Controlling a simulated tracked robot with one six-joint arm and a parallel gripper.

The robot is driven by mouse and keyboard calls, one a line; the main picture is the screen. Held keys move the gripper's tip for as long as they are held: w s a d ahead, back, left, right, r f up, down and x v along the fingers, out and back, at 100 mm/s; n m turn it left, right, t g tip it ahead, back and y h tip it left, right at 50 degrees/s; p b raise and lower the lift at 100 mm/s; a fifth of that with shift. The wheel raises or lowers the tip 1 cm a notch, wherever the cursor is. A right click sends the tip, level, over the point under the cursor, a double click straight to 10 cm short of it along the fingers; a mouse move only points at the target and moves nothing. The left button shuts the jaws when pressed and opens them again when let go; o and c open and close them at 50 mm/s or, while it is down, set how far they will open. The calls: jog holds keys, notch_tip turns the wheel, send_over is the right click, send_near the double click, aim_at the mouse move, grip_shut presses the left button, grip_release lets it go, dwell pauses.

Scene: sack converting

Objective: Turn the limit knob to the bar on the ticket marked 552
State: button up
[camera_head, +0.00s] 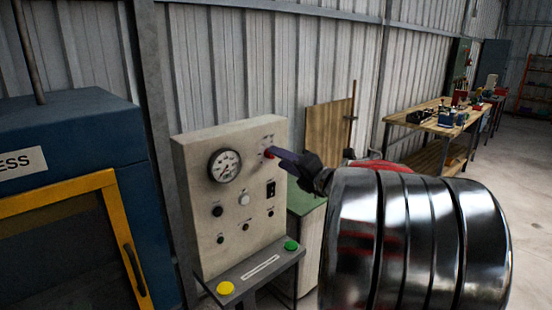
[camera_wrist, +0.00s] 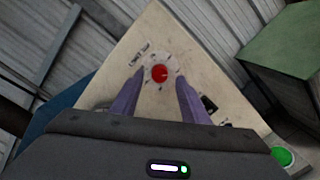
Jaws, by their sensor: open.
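The red limit knob (camera_wrist: 159,74) sits on a round pale dial at the upper part of the beige control panel (camera_wrist: 155,30). In the head view the knob (camera_head: 268,154) is at the panel's upper right, partly hidden by my gripper. My gripper (camera_wrist: 160,80) is open, with one purple finger on each side of the knob. In the head view my gripper (camera_head: 276,153) reaches the panel from the right. I cannot tell whether the fingers touch the knob. The dial marks are too small to read, and I see no ticket marked 552.
A pressure gauge (camera_head: 224,166) is left of the knob. Several black knobs and a black switch (camera_head: 271,189) are lower on the panel. A yellow button (camera_head: 225,288) and a green button (camera_head: 291,245) are on the ledge below. A blue press (camera_head: 75,140) stands at left.

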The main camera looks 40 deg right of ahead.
jog(key=shift+w, duration=1.3)
jog(key=shift+c, duration=0.2)
jog(key=c, duration=0.9)
jog(key=shift+a, duration=0.3)
grip_shut()
jog(key=shift+d, duration=0.3)
jog(key=shift+n, duration=0.3)
